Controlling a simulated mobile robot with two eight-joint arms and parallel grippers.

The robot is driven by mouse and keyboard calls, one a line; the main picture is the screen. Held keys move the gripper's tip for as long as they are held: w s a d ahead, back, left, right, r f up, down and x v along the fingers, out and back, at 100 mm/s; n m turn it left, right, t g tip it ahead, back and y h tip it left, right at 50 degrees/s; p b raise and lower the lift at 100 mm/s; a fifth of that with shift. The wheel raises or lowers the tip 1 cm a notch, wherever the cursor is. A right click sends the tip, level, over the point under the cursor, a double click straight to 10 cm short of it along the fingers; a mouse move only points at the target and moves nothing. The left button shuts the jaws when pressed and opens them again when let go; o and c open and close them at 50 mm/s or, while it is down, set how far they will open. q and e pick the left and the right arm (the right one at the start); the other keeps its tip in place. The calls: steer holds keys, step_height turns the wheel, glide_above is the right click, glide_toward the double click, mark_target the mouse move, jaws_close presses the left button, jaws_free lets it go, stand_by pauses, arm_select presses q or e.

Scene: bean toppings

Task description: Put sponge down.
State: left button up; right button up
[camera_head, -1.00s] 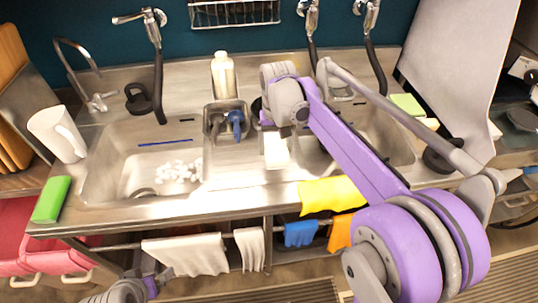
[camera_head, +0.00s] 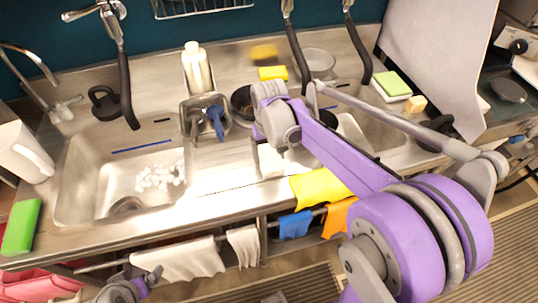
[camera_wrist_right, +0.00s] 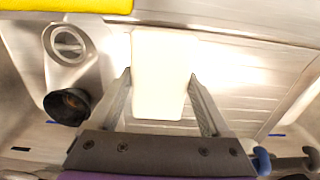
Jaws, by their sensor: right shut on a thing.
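A pale, block-shaped thing, which looks like a white sponge (camera_wrist_right: 163,70), sits between the two fingers of my right gripper (camera_wrist_right: 160,80) in the right wrist view. The gripper is shut on it. In the head view the white block (camera_head: 270,160) shows partly below my right wrist, over the front of the sink counter (camera_head: 225,182). I cannot tell whether it touches the steel. Part of my left arm shows at the lower left of the head view; its fingers are not clear.
A green sponge (camera_head: 21,226) lies at the counter's left edge; a yellow sponge (camera_head: 273,73) lies at the back. A green-topped sponge (camera_head: 393,84) is at right. A soap bottle (camera_head: 196,68) stands behind the middle. A yellow cloth (camera_head: 320,187) hangs at the front. The left basin (camera_head: 85,190) holds white bits.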

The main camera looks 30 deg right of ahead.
mark_target(269, 155)
steer(key=shift+f, duration=0.2)
steer(key=shift+f, duration=0.15)
steer(key=o, duration=1.3)
steer(key=shift+r, duration=0.35)
step_height(269, 155, up, 12)
steer(key=shift+p, duration=0.35)
steer(key=shift+f, duration=0.15)
